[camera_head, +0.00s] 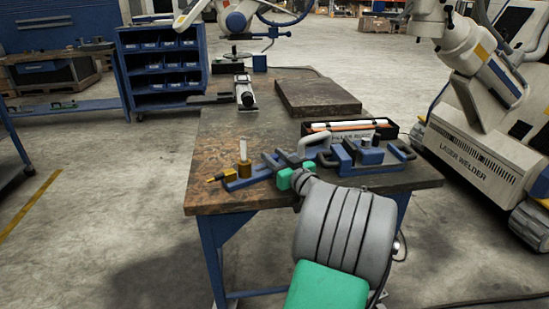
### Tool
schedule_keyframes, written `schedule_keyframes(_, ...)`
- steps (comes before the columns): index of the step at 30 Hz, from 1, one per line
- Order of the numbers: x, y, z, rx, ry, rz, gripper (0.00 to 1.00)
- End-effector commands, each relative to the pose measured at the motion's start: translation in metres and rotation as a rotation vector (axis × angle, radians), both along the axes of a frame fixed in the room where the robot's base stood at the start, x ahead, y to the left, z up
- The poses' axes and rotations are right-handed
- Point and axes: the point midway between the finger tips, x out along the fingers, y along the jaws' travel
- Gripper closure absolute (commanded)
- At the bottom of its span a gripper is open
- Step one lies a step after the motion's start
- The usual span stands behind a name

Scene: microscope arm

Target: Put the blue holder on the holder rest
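My gripper (281,161), with dark grey fingers and green parts, is over the right part of the long blue piece. Its fingers overlap that piece in the picture; contact and finger opening are unclear. My grey arm hides the table's front edge there.
A black tray with white and orange items (350,128) lies behind the blue block. A dark slab (316,97) and a grey clamp-like tool (244,92) are farther back. The table's left middle is clear. A white laser welder (468,160) stands at right.

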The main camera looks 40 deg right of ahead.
Motion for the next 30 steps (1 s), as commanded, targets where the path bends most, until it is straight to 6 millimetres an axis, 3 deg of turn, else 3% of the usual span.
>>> schedule_keyframes(4, 0.000, 0.000, 0.000, 0.000, 0.000, 0.000, 0.53)
schedule_keyframes(14, -0.003, 0.000, 0.002, 0.000, 0.001, -0.002, 0.52)
schedule_keyframes(17, -0.020, 0.002, 0.002, 0.001, 0.002, -0.005, 0.52)
schedule_keyframes(24, -0.081, 0.015, 0.002, 0.001, 0.001, -0.007, 0.52)
schedule_keyframes(30, -0.113, 0.023, 0.002, 0.001, 0.000, -0.003, 0.50)
